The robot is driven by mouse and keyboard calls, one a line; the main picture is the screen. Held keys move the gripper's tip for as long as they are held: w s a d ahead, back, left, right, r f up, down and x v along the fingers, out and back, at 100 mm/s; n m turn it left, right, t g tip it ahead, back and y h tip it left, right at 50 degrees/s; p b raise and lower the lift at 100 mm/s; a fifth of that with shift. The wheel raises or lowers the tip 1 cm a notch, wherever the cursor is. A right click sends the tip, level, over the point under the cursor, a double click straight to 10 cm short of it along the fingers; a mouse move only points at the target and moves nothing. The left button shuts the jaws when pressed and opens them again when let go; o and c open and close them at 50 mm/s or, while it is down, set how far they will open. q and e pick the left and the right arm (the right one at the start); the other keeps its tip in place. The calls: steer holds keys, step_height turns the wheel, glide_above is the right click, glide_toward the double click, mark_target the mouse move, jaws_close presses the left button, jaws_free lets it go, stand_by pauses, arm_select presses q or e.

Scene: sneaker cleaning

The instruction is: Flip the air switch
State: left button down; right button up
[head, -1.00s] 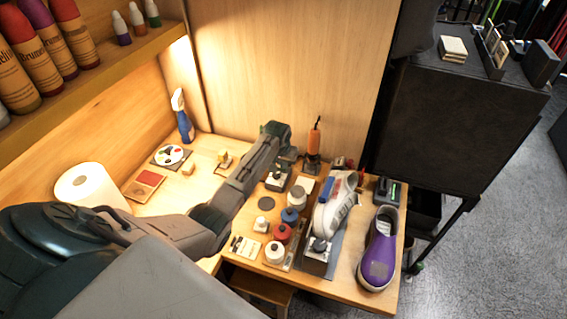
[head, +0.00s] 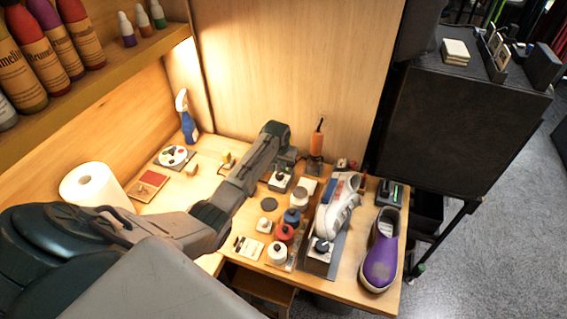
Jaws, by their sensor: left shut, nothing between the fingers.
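My left arm reaches in from the left across the workbench. Its gripper (head: 286,163) points down near the back of the bench and looks shut and empty, with its fingertips small and partly hidden by the wrist. Just below it in the picture is a small dark box with a light knob on top (head: 280,179). An upright orange-handled tool (head: 317,145) stands just right of the gripper. I cannot tell for sure which device is the air switch, or whether the gripper touches the box. My right gripper is not in view.
A white-grey sneaker (head: 338,205) rests on a stand with a knob, beside a purple shoe (head: 380,260). Several small jars, including a red one (head: 284,233), crowd the front. A paper roll (head: 92,187) and blue spray bottle (head: 188,122) stand left. A dark cabinet (head: 455,130) is right.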

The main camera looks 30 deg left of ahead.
arm_select(q)
steer(key=shift+w+r+p, duration=0.1)
steer(key=shift+r+p, duration=0.4)
steer(key=shift+p, duration=0.05)
steer(key=r+p, duration=0.3)
steer(key=shift+d+r, duration=0.25)
steer(key=shift+r, duration=0.15)
steer(key=shift+s+d+r+b, duration=0.2)
steer(key=shift+d+b, duration=0.1)
steer(key=shift+b, duration=0.2)
steer(key=d+b+v, duration=0.1)
steer(key=b+v, duration=0.1)
steer(key=v, duration=0.6)
steer(key=shift+d+r, duration=0.15)
steer(key=shift+r, duration=0.1)
steer(key=shift+w, duration=0.1)
